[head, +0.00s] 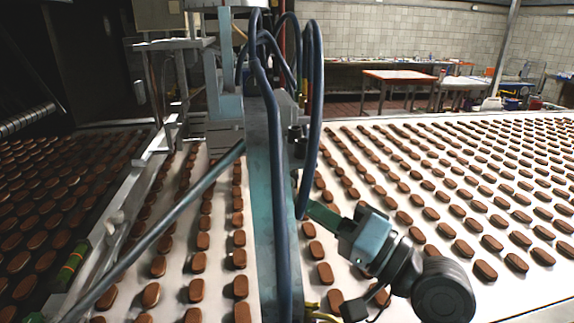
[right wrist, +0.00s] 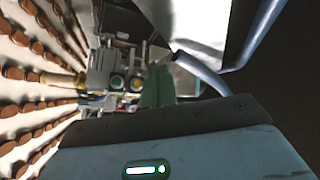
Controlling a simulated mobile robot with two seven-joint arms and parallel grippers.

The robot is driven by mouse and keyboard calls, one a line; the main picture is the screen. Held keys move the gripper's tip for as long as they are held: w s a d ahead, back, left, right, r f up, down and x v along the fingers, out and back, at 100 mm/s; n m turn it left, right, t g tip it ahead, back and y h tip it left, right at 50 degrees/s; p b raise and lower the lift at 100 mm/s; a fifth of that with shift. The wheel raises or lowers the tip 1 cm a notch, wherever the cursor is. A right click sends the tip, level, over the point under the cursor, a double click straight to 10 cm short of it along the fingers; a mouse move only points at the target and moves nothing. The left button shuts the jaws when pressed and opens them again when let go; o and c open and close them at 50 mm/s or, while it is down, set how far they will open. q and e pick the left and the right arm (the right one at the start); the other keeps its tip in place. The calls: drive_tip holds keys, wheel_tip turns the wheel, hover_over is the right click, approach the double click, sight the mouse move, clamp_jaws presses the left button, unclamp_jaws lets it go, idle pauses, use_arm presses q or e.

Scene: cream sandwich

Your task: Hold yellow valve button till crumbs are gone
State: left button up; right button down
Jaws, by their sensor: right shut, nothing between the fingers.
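My right gripper (head: 322,214) comes in from the lower right of the head view, its green fingers shut and empty. The fingertips are at the blue hose and the teal machine beam (head: 268,190); contact cannot be told. In the right wrist view the fingers (right wrist: 157,86) point at a grey block with two small round buttons. Which is the yellow valve button is not certain, and the buttons cannot be made out in the head view. No crumbs can be made out. My left gripper is not in view.
Rows of brown biscuits cover the white conveyor (head: 520,293) on both sides of the beam. Looping blue hoses (head: 316,120) hang near my right gripper. A grey rod (head: 165,222) slants across the left. Yellow fittings (head: 318,312) show at the bottom edge.

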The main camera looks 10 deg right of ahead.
drive_tip(key=shift+w, duration=0.1)
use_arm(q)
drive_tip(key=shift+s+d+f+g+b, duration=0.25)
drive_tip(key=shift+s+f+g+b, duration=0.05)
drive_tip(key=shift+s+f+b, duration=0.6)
use_arm(e)
drive_tip(key=w, duration=0.8)
drive_tip(key=shift+w, duration=0.4)
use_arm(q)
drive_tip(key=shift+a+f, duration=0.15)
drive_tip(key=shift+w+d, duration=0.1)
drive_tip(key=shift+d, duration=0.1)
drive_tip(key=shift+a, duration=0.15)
use_arm(e)
drive_tip(key=shift+w, duration=0.1)
idle(0.4)
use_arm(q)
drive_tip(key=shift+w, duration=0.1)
use_arm(e)
drive_tip(key=shift+w, duration=0.3)
